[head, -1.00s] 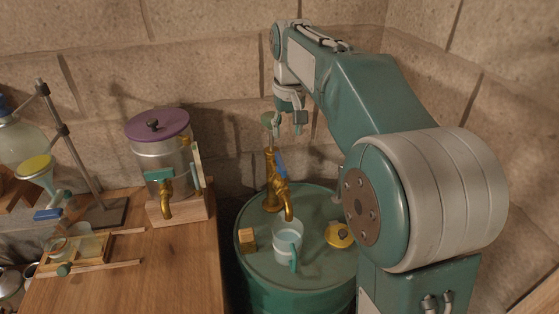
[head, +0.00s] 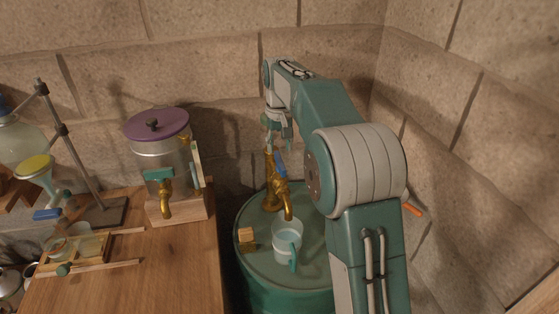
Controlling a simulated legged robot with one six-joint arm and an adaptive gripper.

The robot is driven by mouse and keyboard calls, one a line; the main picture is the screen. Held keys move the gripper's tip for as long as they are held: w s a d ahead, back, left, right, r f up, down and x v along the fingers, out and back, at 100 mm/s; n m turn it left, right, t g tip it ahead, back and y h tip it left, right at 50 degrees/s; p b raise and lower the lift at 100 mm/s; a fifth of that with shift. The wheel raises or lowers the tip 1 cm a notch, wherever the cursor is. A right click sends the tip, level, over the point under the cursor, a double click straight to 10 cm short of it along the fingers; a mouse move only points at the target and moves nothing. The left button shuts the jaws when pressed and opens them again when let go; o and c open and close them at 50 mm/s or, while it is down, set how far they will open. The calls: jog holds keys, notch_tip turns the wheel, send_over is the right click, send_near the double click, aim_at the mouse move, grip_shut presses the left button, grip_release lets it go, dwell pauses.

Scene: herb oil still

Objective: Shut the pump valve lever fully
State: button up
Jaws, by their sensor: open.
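The brass pump (head: 270,178) stands upright on the green drum (head: 262,262), its spout pointing down at the front. A short blue lever (head: 281,165) sits against the pump's upper right side, partly hidden behind the brass body. My gripper (head: 279,132) is open and empty just above the pump top, pointing down. Whether a finger touches the pump or the lever cannot be told. A clear mug (head: 287,241) with a teal handle stands on the drum below the spout.
A small wooden block (head: 246,236) sits on the drum, left of the mug. Stone walls close in behind and to the right.

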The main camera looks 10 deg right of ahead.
aim_at(280, 160)
notch_tip(280, 160, down, 5)
jog(key=shift+f, duration=0.1)
jog(key=shift+c, duration=0.4)
grip_shut()
